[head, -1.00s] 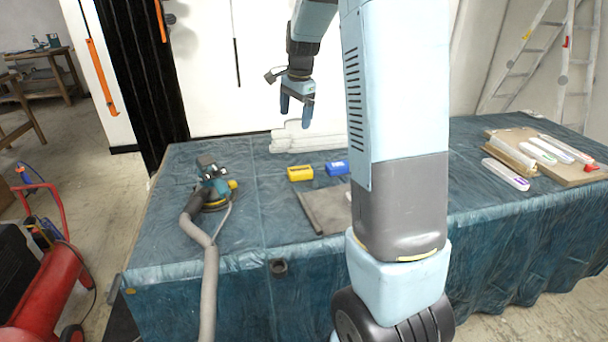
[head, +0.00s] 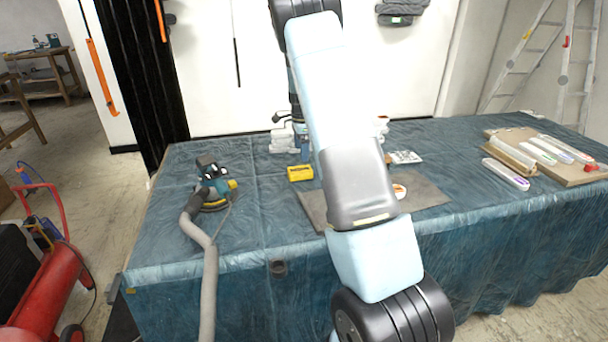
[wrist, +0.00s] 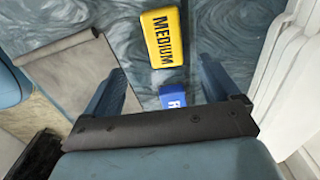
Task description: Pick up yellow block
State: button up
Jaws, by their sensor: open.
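The yellow block (head: 300,173) lies on the blue covered table, left of my arm in the head view. In the wrist view the yellow block (wrist: 163,38) shows the word MEDIUM and lies beyond the fingertips, near the top of the picture. A blue block (wrist: 172,96) lies close to it, between my fingers in the picture and partly cut off by my gripper's body. My gripper (wrist: 166,82) is open with nothing held, above the table. In the head view my gripper (head: 304,145) is mostly hidden behind my arm, just behind and right of the yellow block.
A grey mat (head: 430,192) lies under my arm. A sander (head: 213,190) with a grey hose stands at the left. White stacked pieces (head: 283,141) lie at the back edge, close to my gripper. A board (head: 560,170) with several pale tools is at the right.

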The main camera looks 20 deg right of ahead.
aim_at(300, 170)
notch_tip(300, 170, down, 5)
jog(key=shift+w+a+f, duration=0.1)
jog(key=shift+w+f, duration=0.05)
jog(key=shift+f, duration=1.2)
jog(key=shift+w+a+f, duration=0.1)
jog(key=shift+f, duration=1.2)
jog(key=shift+d, duration=0.1)
jog(key=c, duration=1.1)
